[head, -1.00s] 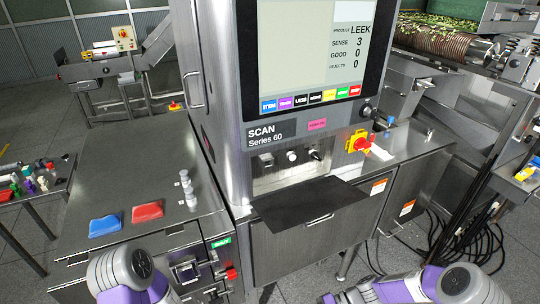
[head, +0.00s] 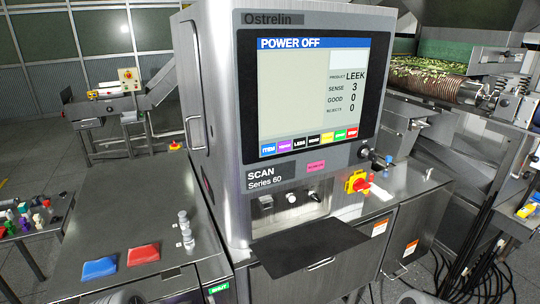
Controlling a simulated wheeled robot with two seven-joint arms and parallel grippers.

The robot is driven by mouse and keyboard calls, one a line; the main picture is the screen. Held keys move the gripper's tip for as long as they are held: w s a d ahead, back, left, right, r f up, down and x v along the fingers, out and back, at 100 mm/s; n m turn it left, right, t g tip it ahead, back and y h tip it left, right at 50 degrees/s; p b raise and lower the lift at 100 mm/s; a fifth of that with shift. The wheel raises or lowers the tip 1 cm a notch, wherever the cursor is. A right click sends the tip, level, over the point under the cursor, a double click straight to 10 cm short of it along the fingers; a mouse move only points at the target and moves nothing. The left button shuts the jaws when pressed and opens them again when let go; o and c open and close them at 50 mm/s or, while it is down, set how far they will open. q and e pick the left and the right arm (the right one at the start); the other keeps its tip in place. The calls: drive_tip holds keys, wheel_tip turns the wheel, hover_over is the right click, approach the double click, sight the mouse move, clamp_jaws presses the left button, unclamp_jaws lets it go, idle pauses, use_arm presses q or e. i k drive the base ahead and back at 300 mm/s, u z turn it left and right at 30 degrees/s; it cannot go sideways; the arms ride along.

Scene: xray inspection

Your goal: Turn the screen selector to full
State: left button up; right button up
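The scanner's screen (head: 305,95) shows a "POWER OFF" banner and product LEEK. A small dark round knob (head: 364,152) sits on the housing just below the screen's lower right corner. Under the "SCAN Series 60" label, a recess holds a white knob (head: 290,197) and a dark-tipped switch (head: 314,196). Neither gripper shows; only small pieces of my arms show at the bottom edge.
A dark flap (head: 308,246) juts out below the recess. A steel cabinet top at left bears a blue pad (head: 99,268), a red pad (head: 143,254) and a stacked metal post (head: 185,228). Cables (head: 478,270) hang at lower right.

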sight(313, 196)
drive_tip(key=z, duration=1.4)
drive_tip(key=k, duration=0.7)
drive_tip(key=u, duration=1.25)
